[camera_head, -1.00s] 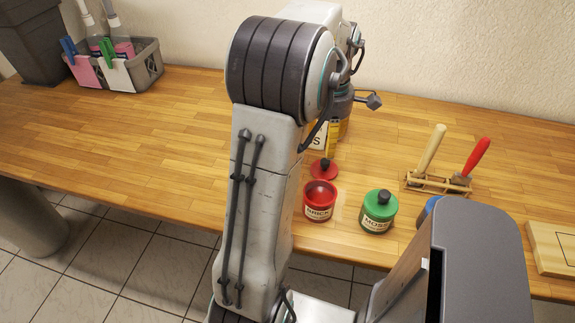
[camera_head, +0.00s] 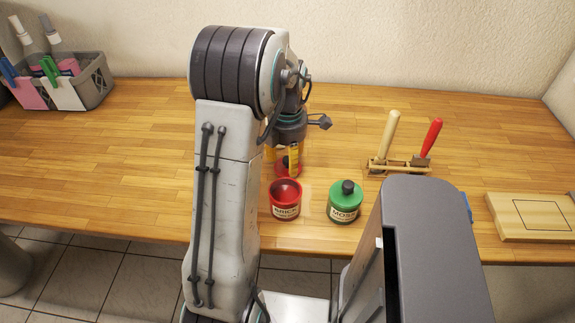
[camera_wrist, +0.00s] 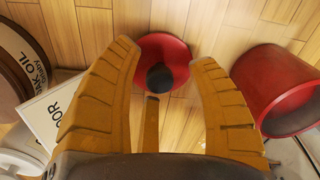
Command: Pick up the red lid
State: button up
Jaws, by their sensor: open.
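The red lid (camera_wrist: 176,47) is a round disc with a black knob (camera_wrist: 159,78); it lies on the wooden bench. In the head view the lid (camera_head: 284,172) shows partly behind my gripper's fingers. My gripper (camera_wrist: 166,70) is open, pointing down, with its yellow fingers on either side of the knob in the wrist view. I cannot tell whether the fingers touch the lid. The open red jar labelled BRICK (camera_head: 285,200) stands just in front of the lid; it also shows at the right of the wrist view (camera_wrist: 291,90).
A green-lidded jar labelled MOSS (camera_head: 345,203) stands right of the red jar. A wooden rack (camera_head: 398,167) with two handled tools is farther right, and a wooden board (camera_head: 530,216) beyond it. A grey caddy (camera_head: 88,88) sits far left. The left bench is clear.

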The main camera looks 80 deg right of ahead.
jog(key=shift+c, duration=0.4)
grip_shut()
